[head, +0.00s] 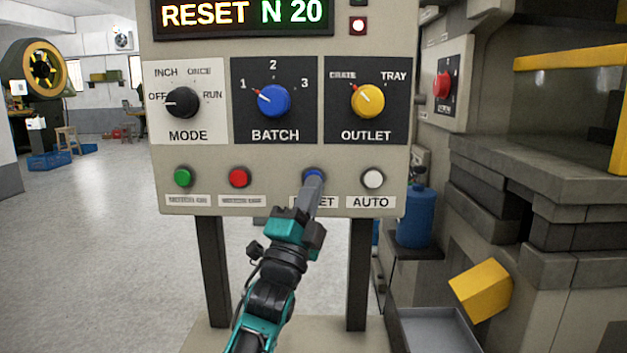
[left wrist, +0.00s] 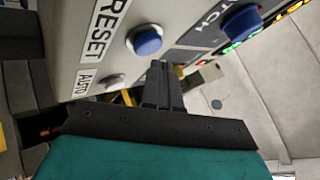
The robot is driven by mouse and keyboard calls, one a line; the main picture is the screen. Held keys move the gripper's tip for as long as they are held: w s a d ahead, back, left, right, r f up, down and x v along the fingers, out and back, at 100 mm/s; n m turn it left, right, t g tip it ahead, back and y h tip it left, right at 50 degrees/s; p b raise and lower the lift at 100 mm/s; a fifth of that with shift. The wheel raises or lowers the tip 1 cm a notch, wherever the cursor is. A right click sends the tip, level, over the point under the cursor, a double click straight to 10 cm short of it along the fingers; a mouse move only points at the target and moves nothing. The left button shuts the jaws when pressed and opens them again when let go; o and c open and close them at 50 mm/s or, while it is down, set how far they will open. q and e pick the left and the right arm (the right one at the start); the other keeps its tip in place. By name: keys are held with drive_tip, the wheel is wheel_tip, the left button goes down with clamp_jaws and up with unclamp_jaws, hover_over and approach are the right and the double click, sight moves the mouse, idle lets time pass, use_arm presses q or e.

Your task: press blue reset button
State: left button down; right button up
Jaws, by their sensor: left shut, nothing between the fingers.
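The blue reset button (head: 314,173) is in the lower row of the control panel (head: 280,205), above a label that my gripper partly covers. In the left wrist view the blue button (left wrist: 147,40) shows beside the word RESET. My left gripper (head: 314,184) is shut and empty, its tips pointing at the panel and covering the lower part of the button in the head view. In the left wrist view the fingertips (left wrist: 160,66) appear just beside the button; I cannot tell whether they touch it. My right gripper is in neither view.
A green button (head: 183,177) and a red button (head: 239,177) sit left of the reset button, a white AUTO button (head: 373,178) right of it. Above are the MODE, BATCH and OUTLET knobs. The display (head: 245,14) reads RESET N 20. A press-like machine (head: 545,190) stands right.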

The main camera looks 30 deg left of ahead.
use_arm(q)
drive_tip(key=shift+w+a, duration=0.15)
drive_tip(key=shift+w, duration=0.15)
drive_tip(key=shift+w+a, duration=0.25)
drive_tip(key=shift+w, duration=0.2)
idle(0.7)
drive_tip(key=shift+s, duration=0.1)
drive_tip(key=shift+s+d, duration=0.4)
drive_tip(key=shift+s, duration=0.35)
drive_tip(key=s, duration=0.1)
drive_tip(key=s+d+p, duration=0.1)
drive_tip(key=s, duration=0.1)
drive_tip(key=s+d+p, duration=0.1)
drive_tip(key=shift+s+d, duration=0.1)
drive_tip(key=shift+s, duration=0.15)
idle(0.9)
